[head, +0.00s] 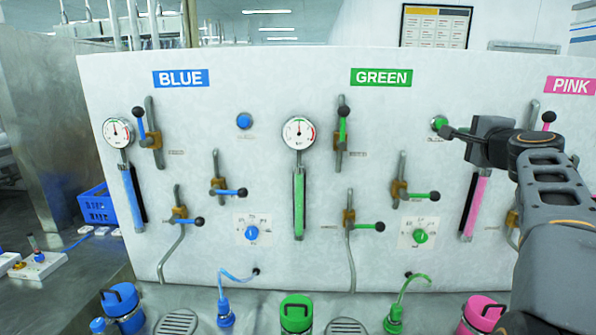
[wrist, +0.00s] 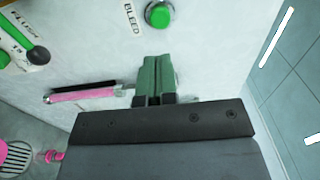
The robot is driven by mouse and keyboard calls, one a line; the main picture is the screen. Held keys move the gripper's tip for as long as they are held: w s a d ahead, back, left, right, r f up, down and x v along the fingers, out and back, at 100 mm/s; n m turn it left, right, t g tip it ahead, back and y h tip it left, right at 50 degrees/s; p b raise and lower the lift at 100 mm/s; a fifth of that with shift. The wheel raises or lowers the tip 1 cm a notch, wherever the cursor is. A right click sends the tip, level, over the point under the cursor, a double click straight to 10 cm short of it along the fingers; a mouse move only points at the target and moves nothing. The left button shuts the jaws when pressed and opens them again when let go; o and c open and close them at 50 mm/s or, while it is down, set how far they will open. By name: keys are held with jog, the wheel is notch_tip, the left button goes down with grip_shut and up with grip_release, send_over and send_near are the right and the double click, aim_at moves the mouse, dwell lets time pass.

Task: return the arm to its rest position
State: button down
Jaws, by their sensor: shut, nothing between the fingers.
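My arm (head: 556,200) reaches in from the right side of the head view, in front of the white panel. My gripper (head: 449,132) points left, with its tips close to the green button (head: 439,122) in the green section. I cannot tell from the head view whether they touch. In the wrist view my gripper (wrist: 155,72) has its two fingers together, with nothing between them. There the green button (wrist: 159,14), beside the word BLEED, lies beyond the fingertips with a gap in the picture. The arm hides part of the pink section.
The white panel (head: 262,190) carries blue, green and pink sections with protruding valve levers, gauges and dials. A pink tube (head: 475,205) stands just left of my arm. Blue (head: 123,308), green (head: 296,314) and pink (head: 482,314) containers stand below.

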jog(key=s+a+f+n+g+y, duration=0.1)
jog(key=a+f+n+g, duration=0.2)
jog(key=f, duration=0.6)
jog(key=s+a+f+n+g+y, duration=0.1)
jog(key=s+a+f+n+g, duration=0.15)
jog(key=f, duration=0.55)
jog(key=s+a+f+n+g, duration=0.8)
jog(key=s+a+f+n, duration=0.6)
jog(key=a, duration=0.7)
jog(key=s+f, duration=0.3)
jog(key=f, duration=0.1)
jog(key=shift+s+y, duration=0.15)
jog(key=shift+y, duration=0.15)
